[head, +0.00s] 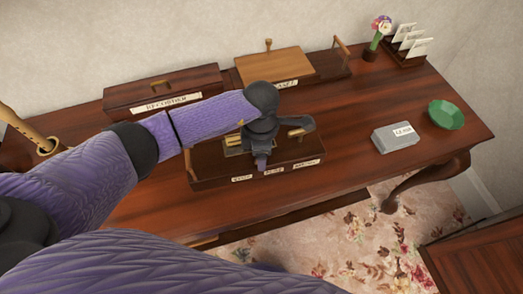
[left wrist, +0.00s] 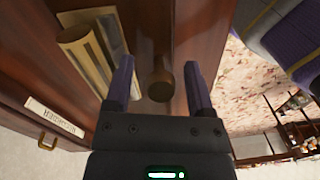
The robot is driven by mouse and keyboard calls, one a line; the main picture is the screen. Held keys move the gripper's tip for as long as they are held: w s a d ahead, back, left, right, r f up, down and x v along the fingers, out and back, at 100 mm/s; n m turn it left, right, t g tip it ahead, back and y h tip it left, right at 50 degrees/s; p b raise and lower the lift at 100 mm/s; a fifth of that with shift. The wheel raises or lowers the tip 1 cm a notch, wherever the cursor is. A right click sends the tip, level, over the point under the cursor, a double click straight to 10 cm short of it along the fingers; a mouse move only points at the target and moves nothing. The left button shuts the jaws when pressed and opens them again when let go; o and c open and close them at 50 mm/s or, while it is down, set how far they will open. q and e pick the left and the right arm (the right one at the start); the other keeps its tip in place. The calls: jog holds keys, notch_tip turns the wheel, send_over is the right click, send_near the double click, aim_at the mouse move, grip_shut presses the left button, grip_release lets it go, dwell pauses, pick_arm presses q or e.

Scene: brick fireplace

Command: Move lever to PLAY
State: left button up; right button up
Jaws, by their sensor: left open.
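The dark wooden lever box (head: 210,178) sits at the front middle of the table, with three small white labels (head: 273,171) along its front, too small to read surely. My left gripper (head: 262,158) is over this box, pointing down, and hides part of its top. In the left wrist view my left gripper (left wrist: 158,68) is open, with a round wooden knob (left wrist: 160,85) between its two fingers. The fingers appear apart from the knob. A brass plate with a cylinder (left wrist: 82,45) lies beside the left finger. My right gripper is not in view.
A box labelled RECORDER (head: 165,92) stands behind, and another wooden box (head: 275,65) at the back. A grey labelled block (head: 396,137), green bowl (head: 446,115), flower (head: 381,25) and card rack (head: 408,48) are on the right. The table between is clear.

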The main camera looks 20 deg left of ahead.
pick_arm(q)
grip_shut()
jog(key=shift+w+d+f+g+y+b, duration=0.3)
jog(key=shift+g+y+b, duration=0.2)
jog(key=shift+y+b, duration=0.4)
jog(key=shift+s+r, duration=0.15)
jog(key=shift+r, duration=0.05)
grip_release()
notch_tip(320, 180, up, 10)
jog(key=w+d+p, duration=0.1)
jog(key=p, duration=0.1)
jog(key=shift+w+d, duration=0.15)
jog(key=shift+w, duration=0.05)
jog(key=shift+f, duration=0.15)
